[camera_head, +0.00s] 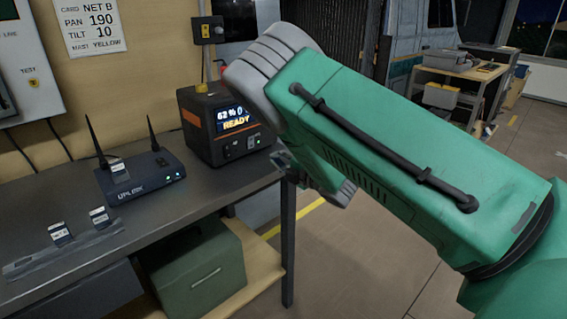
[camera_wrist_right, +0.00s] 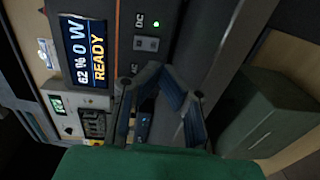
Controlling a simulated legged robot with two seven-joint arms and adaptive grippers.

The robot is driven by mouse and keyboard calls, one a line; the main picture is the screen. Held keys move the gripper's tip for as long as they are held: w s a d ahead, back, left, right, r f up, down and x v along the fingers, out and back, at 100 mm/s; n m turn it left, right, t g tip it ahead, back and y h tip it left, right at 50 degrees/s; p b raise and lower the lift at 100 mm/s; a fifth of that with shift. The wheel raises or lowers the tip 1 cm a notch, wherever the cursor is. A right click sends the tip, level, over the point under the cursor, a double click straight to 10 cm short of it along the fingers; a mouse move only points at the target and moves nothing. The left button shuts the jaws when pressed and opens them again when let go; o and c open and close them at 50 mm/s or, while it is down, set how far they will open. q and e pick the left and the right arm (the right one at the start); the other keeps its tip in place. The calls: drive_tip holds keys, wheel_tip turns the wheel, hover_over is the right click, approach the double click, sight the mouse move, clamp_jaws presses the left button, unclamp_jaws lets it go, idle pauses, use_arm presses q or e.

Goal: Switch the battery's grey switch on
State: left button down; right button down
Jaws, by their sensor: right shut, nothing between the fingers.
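The battery (camera_head: 200,130) is a dark box with orange trim at the back of the bench, its lit screen reading 62 % and READY. It also fills much of the right wrist view, where its screen (camera_wrist_right: 82,50) appears turned sideways. A light grey switch (camera_wrist_right: 147,43) sits by the DC label, near a lit green lamp. A further label, seemingly AC, is partly covered by my fingers, and what lies behind them is hidden. My right gripper (camera_wrist_right: 158,70) is shut and empty, its fingertips close to the battery's front; contact cannot be told. My left gripper is not in view.
A router (camera_head: 140,178) with two antennas stands left of the battery on the dark bench (camera_head: 190,200). A strip with small tags (camera_head: 65,248) lies nearer. A green case (camera_head: 200,280) sits on the shelf below. Open floor lies right of the bench.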

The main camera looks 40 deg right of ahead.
drive_tip(key=s+a+f+m+g+h, duration=0.4)
drive_tip(key=s+f+m+g, duration=0.55)
drive_tip(key=s+f, duration=0.85)
drive_tip(key=s+a+f+m+g+y, duration=0.1)
drive_tip(key=s+a+f+m+g, duration=0.1)
drive_tip(key=s, duration=0.5)
drive_tip(key=s+a+f+m+g+y, duration=0.1)
drive_tip(key=s+a+f+m+g, duration=0.1)
drive_tip(key=s+a, duration=0.4)
drive_tip(key=s+a+f+m+g, duration=0.3)
drive_tip(key=s+a+m, duration=0.1)
drive_tip(key=s, duration=0.5)
drive_tip(key=shift+s+a+m+y+p, duration=0.15)
drive_tip(key=shift+s+m+y+p, duration=0.1)
drive_tip(key=shift+m+y+p, duration=0.15)
